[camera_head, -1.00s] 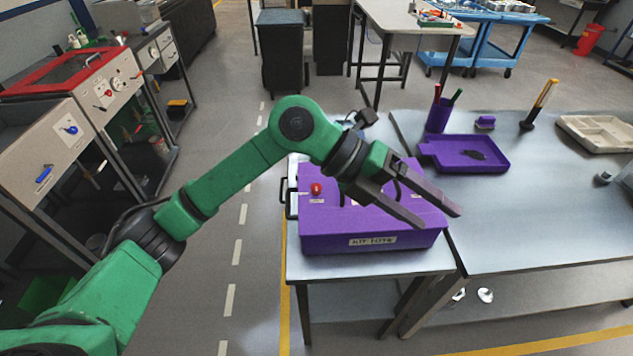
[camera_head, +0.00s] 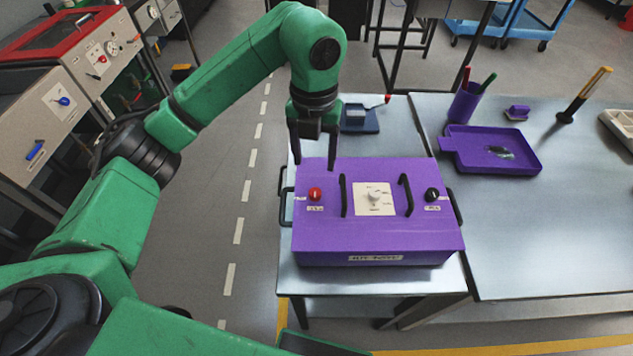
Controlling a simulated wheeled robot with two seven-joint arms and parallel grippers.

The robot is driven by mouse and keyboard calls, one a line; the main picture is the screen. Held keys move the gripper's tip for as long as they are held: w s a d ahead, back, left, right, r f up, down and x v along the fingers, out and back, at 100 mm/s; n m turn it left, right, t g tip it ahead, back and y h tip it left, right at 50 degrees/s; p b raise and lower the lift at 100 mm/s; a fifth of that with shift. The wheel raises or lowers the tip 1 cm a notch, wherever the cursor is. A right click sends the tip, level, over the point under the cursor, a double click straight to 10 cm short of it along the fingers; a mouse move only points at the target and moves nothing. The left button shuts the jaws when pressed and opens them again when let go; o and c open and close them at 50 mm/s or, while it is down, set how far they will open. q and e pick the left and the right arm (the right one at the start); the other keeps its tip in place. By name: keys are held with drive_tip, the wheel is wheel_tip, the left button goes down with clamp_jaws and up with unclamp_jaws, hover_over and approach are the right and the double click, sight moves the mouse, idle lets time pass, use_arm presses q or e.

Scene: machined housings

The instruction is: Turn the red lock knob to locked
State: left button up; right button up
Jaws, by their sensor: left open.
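A purple box (camera_head: 378,236) stands on a metal table. Its top carries a red knob (camera_head: 315,194) at the left with a small label below it, too small to read. A white panel with a dial (camera_head: 374,198) sits mid-top between two black handles, and a black knob (camera_head: 432,195) is at the right. My left gripper (camera_head: 314,163) points down with its fingers apart and empty. In the picture it is just above the red knob, near the box's back left edge; its height over the box is unclear. My right gripper is not seen.
A purple tray (camera_head: 490,166), a purple pen cup (camera_head: 465,102) and a brush-like tool (camera_head: 585,95) are on the right table. A blue item (camera_head: 360,119) lies behind the box. Another red knob (camera_head: 103,59) is on a cabinet at the left.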

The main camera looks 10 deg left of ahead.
use_arm(q)
hover_over(315, 192)
drive_tip(key=s, duration=0.1)
wheel_tip(315, 192, down, 5)
drive_tip(key=shift+r+p, duration=0.15)
drive_tip(key=shift+p, duration=0.2)
drive_tip(key=f, duration=0.2)
drive_tip(key=w+f+p, duration=0.1)
drive_tip(key=f, duration=0.2)
drive_tip(key=shift+w+f, duration=0.2)
drive_tip(key=shift+f, duration=0.1)
drive_tip(key=shift+s+f+p, duration=0.1)
drive_tip(key=shift+f+p, duration=0.2)
drive_tip(key=shift+s, duration=0.2)
drive_tip(key=shift+c, duration=0.6)
drive_tip(key=shift+w, duration=0.1)
drive_tip(key=c, duration=0.5)
drive_tip(key=shift+f, duration=0.1)
clamp_jaws()
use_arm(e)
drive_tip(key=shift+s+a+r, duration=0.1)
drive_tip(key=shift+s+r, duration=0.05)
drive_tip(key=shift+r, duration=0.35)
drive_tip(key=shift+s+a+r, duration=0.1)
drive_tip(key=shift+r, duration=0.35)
